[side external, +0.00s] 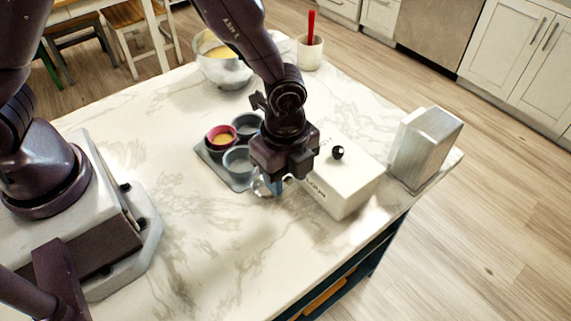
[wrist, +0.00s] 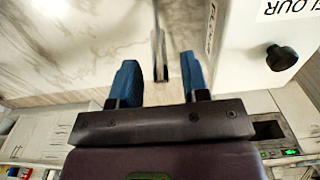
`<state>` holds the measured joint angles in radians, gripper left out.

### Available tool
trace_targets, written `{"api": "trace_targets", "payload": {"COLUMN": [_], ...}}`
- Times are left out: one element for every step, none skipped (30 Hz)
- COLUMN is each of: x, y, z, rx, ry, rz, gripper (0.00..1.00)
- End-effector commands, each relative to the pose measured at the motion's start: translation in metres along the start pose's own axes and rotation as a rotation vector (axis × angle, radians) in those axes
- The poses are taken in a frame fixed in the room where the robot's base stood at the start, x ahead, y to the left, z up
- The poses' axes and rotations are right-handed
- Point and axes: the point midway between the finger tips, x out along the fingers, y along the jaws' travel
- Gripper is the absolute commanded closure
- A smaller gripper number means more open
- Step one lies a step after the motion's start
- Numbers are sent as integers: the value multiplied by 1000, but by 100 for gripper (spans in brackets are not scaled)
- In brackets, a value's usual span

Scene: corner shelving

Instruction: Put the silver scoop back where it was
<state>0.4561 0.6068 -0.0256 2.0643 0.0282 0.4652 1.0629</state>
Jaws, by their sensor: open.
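The silver scoop shows in the side view as a small shiny shape (side external: 261,188) low on the counter, partly hidden behind my gripper (side external: 276,184). In the wrist view its thin metal handle (wrist: 158,42) runs down between the two blue fingers of my gripper (wrist: 159,78). The fingers are open, with a gap on each side of the handle. The white box labelled flour (side external: 335,192), with a black knob on its lid, stands just right of my gripper. It also shows at the upper right of the wrist view (wrist: 240,55).
A muffin tin (side external: 213,155) with grey cups and one red cup is left of my gripper. A metal box (side external: 425,148) stands near the counter's right edge. A bowl of yellow stuff (side external: 222,72) and a cup with a red utensil (side external: 310,54) stand behind. The front counter is clear.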

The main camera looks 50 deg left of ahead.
Motion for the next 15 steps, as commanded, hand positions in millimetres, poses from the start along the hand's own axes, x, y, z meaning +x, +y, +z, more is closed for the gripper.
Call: {"api": "trace_targets", "payload": {"x": [-3,-5,-10,-14,-19,-27,-33,-40,-50,-56,-63,-72,-78,-84,-92], "y": [0,0,-1,-1,-1,-1,-1,-1,-1,-1,-1,-1,-1,-1,-1], "z": [0,0,0,0,0,0,0,0,-1,0,0,0,0,0,0], "rx": [1,1,0,0,0,-1,-1,-1,0,0,-1,-1,-1,0,0], "ry": [1,1,2,3,3,3,3,3,4,3,4,3,3,3,3], "rz": [-1,-2,-2,-4,-4,-6,-5,-7,-7,-6,-7,-7,-6,-7,-6], "gripper": [58,58,58,58,58,58,58,58,58,58,58,58,58,58,58]}}
